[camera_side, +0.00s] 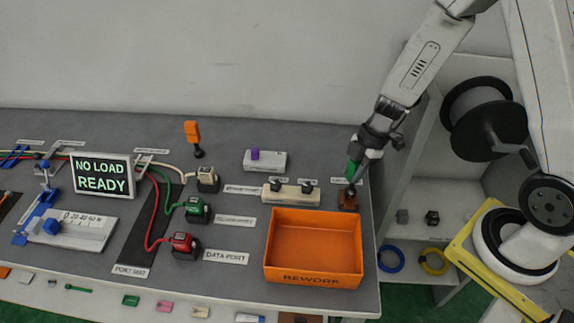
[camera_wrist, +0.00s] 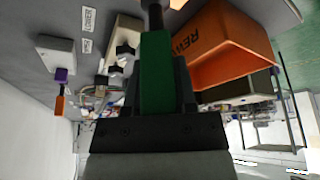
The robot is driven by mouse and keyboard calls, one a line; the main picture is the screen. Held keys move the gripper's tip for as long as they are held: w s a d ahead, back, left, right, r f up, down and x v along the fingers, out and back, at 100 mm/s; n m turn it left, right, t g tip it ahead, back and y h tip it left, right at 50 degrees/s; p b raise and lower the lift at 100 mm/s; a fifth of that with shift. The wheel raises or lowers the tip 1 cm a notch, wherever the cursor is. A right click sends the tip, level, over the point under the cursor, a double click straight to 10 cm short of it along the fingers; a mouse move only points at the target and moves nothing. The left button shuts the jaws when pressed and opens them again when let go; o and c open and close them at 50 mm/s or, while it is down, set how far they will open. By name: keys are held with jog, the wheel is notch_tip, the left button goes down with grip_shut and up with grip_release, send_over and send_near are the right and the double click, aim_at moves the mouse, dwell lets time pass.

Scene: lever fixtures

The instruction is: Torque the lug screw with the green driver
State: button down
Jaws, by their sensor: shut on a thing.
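My gripper (camera_side: 362,160) is shut on the green driver (camera_side: 352,171), above the right end of the bench. In the wrist view the driver's green handle (camera_wrist: 156,75) sits between the two dark fingers, and its dark shaft points away from the gripper. In the side view the driver points down at a small brown block (camera_side: 348,202) near the bench's right edge. The lug screw cannot be made out, and I cannot tell whether the driver's tip touches it.
An orange REWORK bin (camera_side: 313,285) stands just in front of the block. A pale strip with black clamps (camera_side: 291,194) lies to its left. An orange-handled tool (camera_side: 192,133) stands at the back. A display (camera_side: 102,176) reads "NO LOAD READY".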

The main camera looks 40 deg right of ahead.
jog(key=shift+r, duration=0.15)
jog(key=shift+r, duration=0.65)
jog(key=n+g, duration=0.1)
jog(key=n, duration=0.2)
jog(key=shift+s+n+g, duration=0.1)
jog(key=shift+n+g, duration=0.2)
jog(key=n+g, duration=0.1)
jog(key=n, duration=0.2)
jog(key=shift+s+n+h, duration=0.1)
jog(key=shift+n+h, duration=0.2)
jog(key=shift+n, duration=0.1)
jog(key=n, duration=0.2)
jog(key=n+g+h, duration=0.1)
jog(key=n, duration=0.1)
jog(key=shift+g, duration=0.3)
jog(key=n, duration=0.1)
jog(key=n+h, duration=0.1)
jog(key=n, duration=0.1)
jog(key=shift+s+d+g, duration=0.15)
jog(key=shift+g, duration=0.15)
